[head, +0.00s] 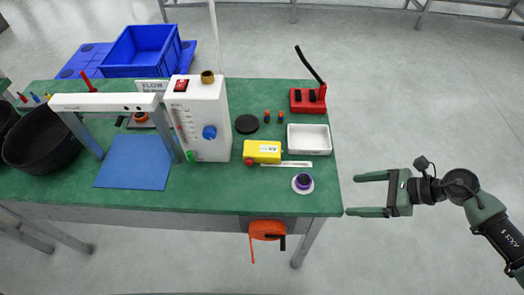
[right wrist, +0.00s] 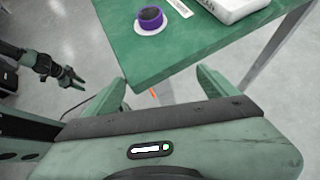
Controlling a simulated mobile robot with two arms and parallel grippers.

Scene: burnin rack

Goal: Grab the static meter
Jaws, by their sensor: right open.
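The static meter appears to be the yellow box-shaped device (head: 262,151) with a small display and a red knob, lying on the green table right of the white flow unit. It does not show in the right wrist view. My right gripper (head: 352,195) is open and empty, off the table's right edge, with its fingers pointing left towards the table. In the right wrist view its two fingers (right wrist: 162,88) are spread at the table's corner. My left gripper (right wrist: 70,77) shows small at the left of that view; its jaw state is unclear.
Near the meter are a white ruler-like strip (head: 287,164), a purple roll (head: 303,183), a white tray (head: 308,139), a black disc (head: 247,124) and a red stand (head: 308,100). The white flow unit (head: 207,120) stands left. An orange reel (head: 266,230) hangs at the front edge.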

